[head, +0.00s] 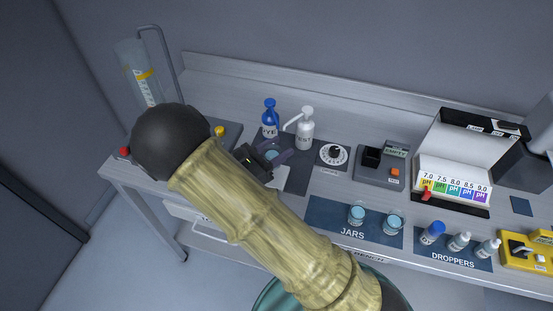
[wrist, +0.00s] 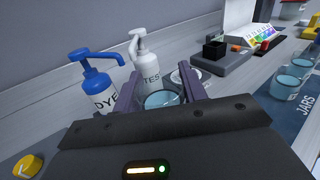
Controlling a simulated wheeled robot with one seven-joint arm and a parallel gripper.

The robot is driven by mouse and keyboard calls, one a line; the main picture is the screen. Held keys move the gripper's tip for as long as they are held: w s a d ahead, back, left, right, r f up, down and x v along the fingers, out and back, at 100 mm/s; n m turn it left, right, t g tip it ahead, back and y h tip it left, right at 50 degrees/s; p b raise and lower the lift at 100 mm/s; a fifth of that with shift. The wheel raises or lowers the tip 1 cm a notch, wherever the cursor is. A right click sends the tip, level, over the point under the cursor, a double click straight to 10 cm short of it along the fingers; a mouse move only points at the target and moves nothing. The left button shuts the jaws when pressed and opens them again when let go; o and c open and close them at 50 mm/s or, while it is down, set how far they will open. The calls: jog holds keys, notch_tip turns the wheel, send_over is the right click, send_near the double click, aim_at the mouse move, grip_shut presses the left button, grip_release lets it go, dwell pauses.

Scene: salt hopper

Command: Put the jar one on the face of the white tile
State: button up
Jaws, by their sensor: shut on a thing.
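My gripper (head: 272,156) is shut on a clear jar with bluish contents (head: 270,154), over the dark mat in front of the two pump bottles. In the wrist view the jar (wrist: 163,98) sits between the two purple fingers of my gripper (wrist: 158,88). Its lower part is hidden by the gripper body. A pale patch, likely the white tile (head: 282,172), shows just beside and below the fingers, partly hidden by my arm. I cannot tell whether the jar touches anything beneath it. Two other jars (head: 356,214) (head: 393,222) stand on the blue JARS mat.
A round dial (head: 334,154) and a grey meter (head: 382,165) are to the right. A yellow knob (wrist: 28,166) is at the left in the wrist view.

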jog(key=shift+f, duration=2.15)
jog(key=shift+s+f, duration=0.1)
jog(key=shift+f, duration=0.15)
